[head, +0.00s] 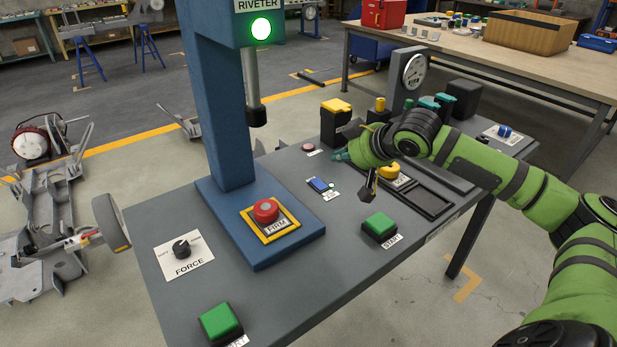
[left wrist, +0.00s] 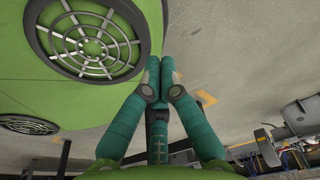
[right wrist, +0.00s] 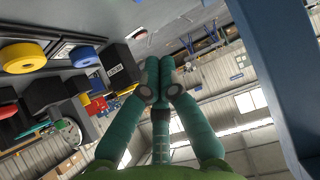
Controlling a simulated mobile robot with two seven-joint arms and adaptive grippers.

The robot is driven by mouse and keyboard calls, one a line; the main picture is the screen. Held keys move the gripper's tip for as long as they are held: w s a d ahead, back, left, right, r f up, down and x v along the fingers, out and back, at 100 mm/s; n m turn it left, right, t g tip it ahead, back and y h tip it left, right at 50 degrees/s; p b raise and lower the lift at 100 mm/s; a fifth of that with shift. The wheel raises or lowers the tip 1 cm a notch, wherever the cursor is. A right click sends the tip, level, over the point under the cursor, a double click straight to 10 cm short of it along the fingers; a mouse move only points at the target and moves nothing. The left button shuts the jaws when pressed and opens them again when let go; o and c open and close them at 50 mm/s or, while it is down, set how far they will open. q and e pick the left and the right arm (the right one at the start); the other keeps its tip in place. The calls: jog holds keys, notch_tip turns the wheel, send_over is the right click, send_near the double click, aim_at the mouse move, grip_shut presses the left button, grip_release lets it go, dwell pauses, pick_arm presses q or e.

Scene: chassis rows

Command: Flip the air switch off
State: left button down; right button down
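A small blue switch (head: 319,185) with a white label and a small light beside it lies on the grey console; its label is too small to read. A second blue knob (head: 504,131) stands on a white plate at the console's far right. I cannot tell from lettering which is the air switch. My right gripper (head: 340,156) is low over the console, just behind and right of the small blue switch, apart from it. Its teal fingers (right wrist: 152,76) are together and empty. My left gripper (left wrist: 153,76) is shut and empty, outside the head view, near my green base.
The blue riveter column (head: 220,110) stands left of the switch, with a red FIRM button (head: 265,211) on its base. Green buttons (head: 380,226), a yellow-topped black box (head: 335,122) and a gauge (head: 414,70) surround the area. A FORCE dial (head: 181,248) is at left.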

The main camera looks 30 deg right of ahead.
jog(key=p, duration=0.1)
send_over(318, 185)
jog(key=s, duration=0.1)
notch_tip(318, 185, down, 5)
jog(key=shift+d+f, duration=0.1)
jog(key=shift+f, duration=0.1)
jog(key=f, duration=0.1)
jog(key=w+f, duration=0.1)
jog(key=f, duration=0.1)
jog(key=shift+f, duration=0.3)
pick_arm(q)
jog(key=shift+g, duration=0.5)
jog(key=shift+s+r, duration=0.15)
jog(key=shift+s, duration=1.15)
jog(key=shift+s+r, duration=0.1)
jog(key=shift+s, duration=1.2)
pick_arm(e)
jog(key=shift+f, duration=0.5)
pick_arm(q)
jog(key=shift+a, duration=0.1)
